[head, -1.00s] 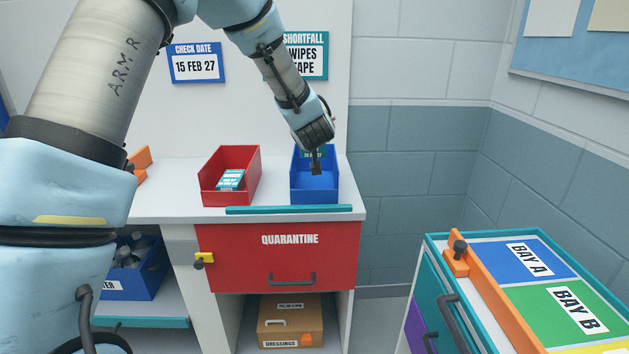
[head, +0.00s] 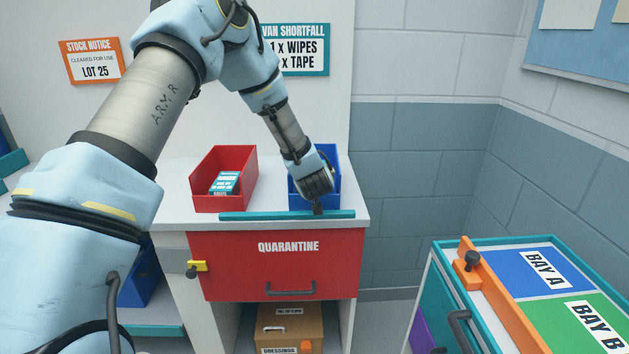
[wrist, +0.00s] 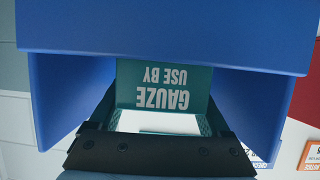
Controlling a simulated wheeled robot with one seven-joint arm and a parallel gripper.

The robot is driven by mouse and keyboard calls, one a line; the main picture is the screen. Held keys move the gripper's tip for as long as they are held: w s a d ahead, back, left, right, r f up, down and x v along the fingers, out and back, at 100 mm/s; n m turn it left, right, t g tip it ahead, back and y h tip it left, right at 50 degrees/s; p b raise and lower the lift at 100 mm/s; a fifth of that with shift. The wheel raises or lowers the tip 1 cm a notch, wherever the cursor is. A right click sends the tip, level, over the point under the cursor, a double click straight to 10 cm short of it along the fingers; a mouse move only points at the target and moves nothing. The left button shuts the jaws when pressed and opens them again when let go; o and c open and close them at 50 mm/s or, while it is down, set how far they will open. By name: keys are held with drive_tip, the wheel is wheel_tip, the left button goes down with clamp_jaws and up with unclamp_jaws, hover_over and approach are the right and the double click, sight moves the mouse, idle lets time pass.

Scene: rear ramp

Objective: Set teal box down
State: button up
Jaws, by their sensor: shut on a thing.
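The teal box (wrist: 160,88), lettered GAUZE USE BY, is between the fingers of my gripper (wrist: 160,115) in the wrist view. My gripper is shut on it. In the head view my gripper (head: 318,207) is low at the front of the blue bin (head: 328,161), and the box cannot be made out there. In the wrist view the blue bin (wrist: 160,32) spans the frame, with its side walls on both sides of the box. Whether the box touches the bin or a surface is not clear.
A red bin (head: 242,165) left of the blue one holds a teal-and-white box (head: 224,183). A teal strip (head: 250,216) lies along the counter's front edge, above a red QUARANTINE drawer (head: 240,270). A cart top with BAY A (head: 510,280) stands at right.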

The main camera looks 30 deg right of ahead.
drive_tip(key=shift+f+p, duration=0.35)
drive_tip(key=shift+f, duration=1.2)
drive_tip(key=shift+f, duration=0.1)
drive_tip(key=o, duration=1.3)
drive_tip(key=shift+o, duration=0.2)
drive_tip(key=b+v, duration=0.3)
drive_tip(key=v, duration=0.9)
drive_tip(key=shift+b, duration=0.3)
